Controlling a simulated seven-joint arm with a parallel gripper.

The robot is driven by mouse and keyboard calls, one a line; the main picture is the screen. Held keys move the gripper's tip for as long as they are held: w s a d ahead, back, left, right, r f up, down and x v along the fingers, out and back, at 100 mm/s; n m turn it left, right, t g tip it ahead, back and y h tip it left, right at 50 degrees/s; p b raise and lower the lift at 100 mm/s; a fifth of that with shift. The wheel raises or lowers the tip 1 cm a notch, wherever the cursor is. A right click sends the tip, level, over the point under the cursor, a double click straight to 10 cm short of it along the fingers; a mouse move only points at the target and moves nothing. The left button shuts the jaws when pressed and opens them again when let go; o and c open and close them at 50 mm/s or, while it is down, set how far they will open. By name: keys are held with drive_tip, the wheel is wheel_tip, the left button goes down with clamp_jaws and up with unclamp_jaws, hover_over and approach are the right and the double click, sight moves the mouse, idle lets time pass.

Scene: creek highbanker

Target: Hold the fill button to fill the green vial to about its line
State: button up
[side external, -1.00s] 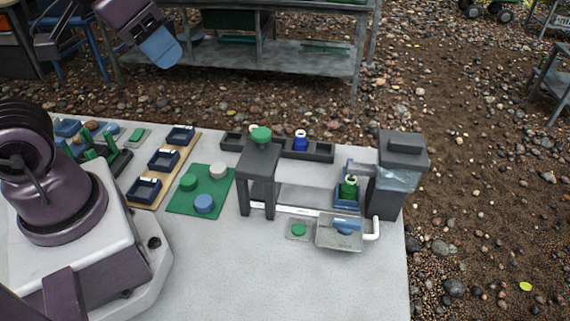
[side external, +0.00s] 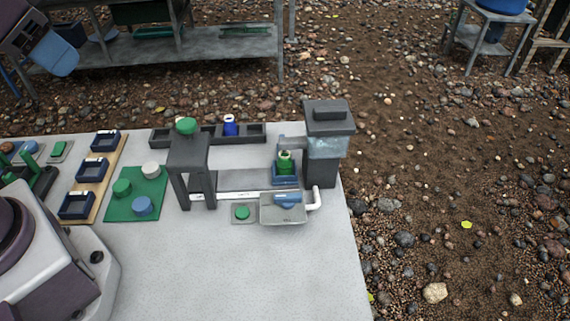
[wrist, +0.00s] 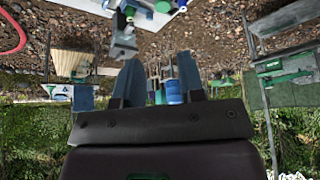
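The green vial (side external: 285,163) stands upright in a small blue holder (side external: 286,182), under the spout of a dark dispenser (side external: 328,120) with a translucent bluish band. Its line and fill level are too small to read. One green button (side external: 242,213) sits on a grey plate at the front of the rig. Which one is the fill button I cannot tell. My gripper (wrist: 160,80) is open, high at the upper left in the side view, far from vial and buttons.
A grey basin (side external: 284,213) with a white pipe is right of the front button. A dark rack (side external: 257,133) with a blue vial (side external: 230,125) stands behind. A green mat (side external: 135,195) with round pieces and blue trays (side external: 92,169) lie left. The front table is clear.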

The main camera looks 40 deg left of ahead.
drive_tip(key=shift+d+f, duration=0.15)
drive_tip(key=shift+f, duration=0.05)
drive_tip(key=c, duration=0.6)
drive_tip(key=w+d+f+g, duration=0.1)
drive_tip(key=w+d+f, duration=0.1)
drive_tip(key=f, duration=0.1)
drive_tip(key=w+d+f+g, duration=0.1)
drive_tip(key=w+f+g, duration=0.1)
drive_tip(key=f, duration=0.2)
drive_tip(key=w+d+f+m+g, duration=0.1)
drive_tip(key=w+d+f+g, duration=0.1)
drive_tip(key=w+f, duration=0.1)
drive_tip(key=shift+d+f, duration=0.3)
drive_tip(key=shift+d, duration=0.05)
clamp_jaws()
drive_tip(key=n, duration=0.4)
approach(243, 212)
drive_tip(key=shift+g, duration=0.3)
drive_tip(key=shift+w+a+f, duration=0.1)
drive_tip(key=shift+w+f, duration=0.05)
drive_tip(key=shift+f, duration=1.6)
drive_tip(key=shift+w+f, duration=0.1)
drive_tip(key=shift+f, duration=1.7)
drive_tip(key=shift+f, duration=0.45)
drive_tip(key=shift+r, duration=1.15)
